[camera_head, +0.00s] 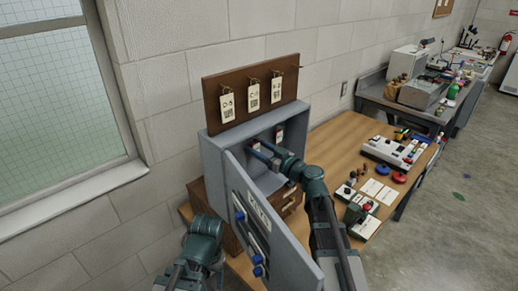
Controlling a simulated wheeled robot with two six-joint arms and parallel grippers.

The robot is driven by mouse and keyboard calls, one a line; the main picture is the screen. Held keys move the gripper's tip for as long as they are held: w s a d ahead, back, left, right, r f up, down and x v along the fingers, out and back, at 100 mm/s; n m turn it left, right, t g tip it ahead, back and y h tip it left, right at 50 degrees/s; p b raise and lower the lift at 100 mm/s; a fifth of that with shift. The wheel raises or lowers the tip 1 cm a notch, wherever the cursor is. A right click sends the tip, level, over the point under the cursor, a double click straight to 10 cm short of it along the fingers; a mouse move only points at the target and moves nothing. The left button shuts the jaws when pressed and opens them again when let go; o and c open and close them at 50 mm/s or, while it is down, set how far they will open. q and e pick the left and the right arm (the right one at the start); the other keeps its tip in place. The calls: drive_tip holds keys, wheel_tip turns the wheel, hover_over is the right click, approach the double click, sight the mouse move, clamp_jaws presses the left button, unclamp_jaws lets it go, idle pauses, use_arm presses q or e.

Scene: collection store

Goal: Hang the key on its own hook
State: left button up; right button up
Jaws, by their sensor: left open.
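A grey key cabinet (213,148) stands on the wooden table with its door (283,245) swung open toward me. The door bears a label reading KEYS. Small pale and red tags (279,134) show inside. My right gripper (257,150) reaches into the cabinet opening near them; I cannot tell whether it holds a key. Above, a brown board (236,79) carries three hooks with white tags, among them the D-5 tag (227,107), the middle tag (253,98) and the right tag (276,90). My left gripper (207,228) is open, low and left of the door; its fingertips are unclear.
A grey bench (377,90) with equipment stands beyond. A window is at the left; floor at right is mostly clear.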

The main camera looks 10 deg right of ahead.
drive_tip(key=shift+o, duration=1.1)
drive_tip(key=v, duration=1.3)
drive_tip(key=shift+s+d, duration=0.25)
drive_tip(key=shift+s, duration=0.1)
